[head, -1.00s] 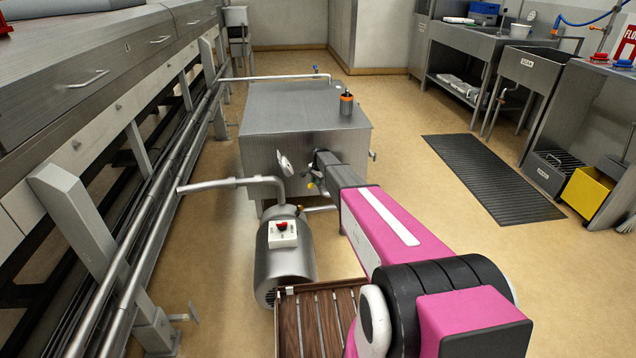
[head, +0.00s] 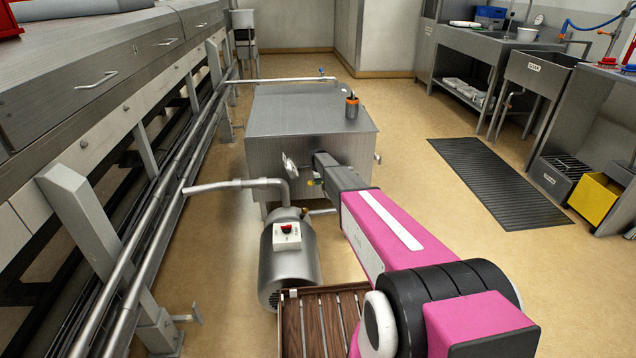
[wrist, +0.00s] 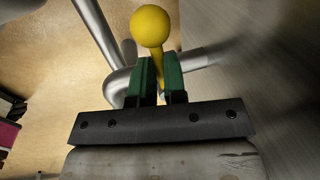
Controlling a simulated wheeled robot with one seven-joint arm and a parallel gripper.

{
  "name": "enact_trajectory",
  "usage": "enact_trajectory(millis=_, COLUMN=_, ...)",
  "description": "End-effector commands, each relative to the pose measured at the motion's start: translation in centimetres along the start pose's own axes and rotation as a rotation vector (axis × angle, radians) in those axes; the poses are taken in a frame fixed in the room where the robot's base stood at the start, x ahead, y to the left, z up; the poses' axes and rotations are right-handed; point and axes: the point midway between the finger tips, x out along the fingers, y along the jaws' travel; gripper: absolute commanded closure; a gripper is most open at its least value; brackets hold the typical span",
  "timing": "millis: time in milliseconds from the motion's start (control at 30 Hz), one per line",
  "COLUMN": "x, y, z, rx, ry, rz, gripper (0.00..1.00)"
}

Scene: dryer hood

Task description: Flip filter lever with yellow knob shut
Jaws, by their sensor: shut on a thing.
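The lever's yellow knob (wrist: 150,26) shows in the wrist view, just beyond my gripper's fingertips. Its yellow stem (wrist: 161,72) runs down between the two green-padded fingers. My gripper (wrist: 160,85) is shut on that stem, below the ball. In the head view the yellow knob (head: 310,183) is a small spot at the front face of the steel box (head: 300,112). My gripper there is mostly hidden behind my own dark wrist. The lever's pivot is hidden, so its angle cannot be told.
A steel pump motor (head: 290,262) with a red-button switch box (head: 287,236) stands in front of the steel box. A bent pipe (head: 240,184) runs left from it. A slatted wooden platform (head: 318,320) lies nearer. Open floor lies right, with a dark mat (head: 495,180).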

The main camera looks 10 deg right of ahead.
Motion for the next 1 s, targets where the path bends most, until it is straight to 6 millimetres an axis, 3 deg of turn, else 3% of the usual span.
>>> enact_trajectory(millis=533, x=0.00, y=-0.18, z=0.07, rx=0.030, ry=0.004, rz=-0.001, gripper=1.00)
enact_trajectory(millis=600, x=0.00, y=-0.19, z=0.06, rx=0.030, ry=0.004, rz=-0.001, gripper=0.72)
enact_trajectory(millis=633, x=0.01, y=-0.18, z=0.06, rx=0.030, ry=0.004, rz=-0.001, gripper=0.62)
enact_trajectory(millis=1000, x=-0.22, y=-0.11, z=0.02, rx=0.027, ry=0.004, rz=0.000, gripper=0.62)
